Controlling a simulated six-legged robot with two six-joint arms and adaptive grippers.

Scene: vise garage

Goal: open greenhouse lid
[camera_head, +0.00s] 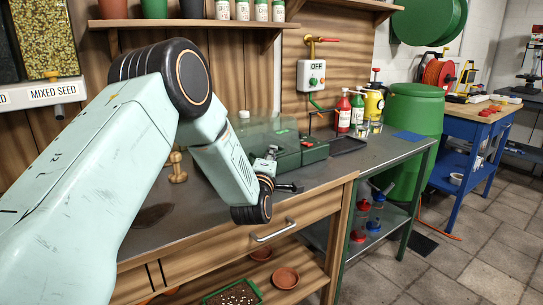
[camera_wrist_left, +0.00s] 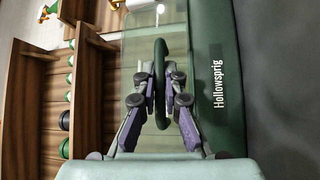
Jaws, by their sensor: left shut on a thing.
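The greenhouse is a low dark green box (camera_head: 314,150) with a clear, greenish lid (camera_head: 250,130), on the grey workbench. In the left wrist view its green side (camera_wrist_left: 222,60) reads "Hollowsprig", and the clear lid (camera_wrist_left: 143,35) lies beside it. A dark green loop handle (camera_wrist_left: 160,62) stands at the lid. My left gripper (camera_wrist_left: 160,88) is shut on this handle, one finger on each side. In the head view the gripper (camera_head: 267,160) is small and partly hidden by my left arm, which also covers part of the greenhouse. How far the lid is tilted is hard to tell. My right gripper is out of view.
Red and green bottles (camera_head: 343,112) and a dark tray (camera_head: 346,145) stand to the right. A switch box (camera_head: 311,76) hangs behind; a shelf (camera_head: 190,23) runs above. The drawer handle (camera_head: 274,232) sticks out in front.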

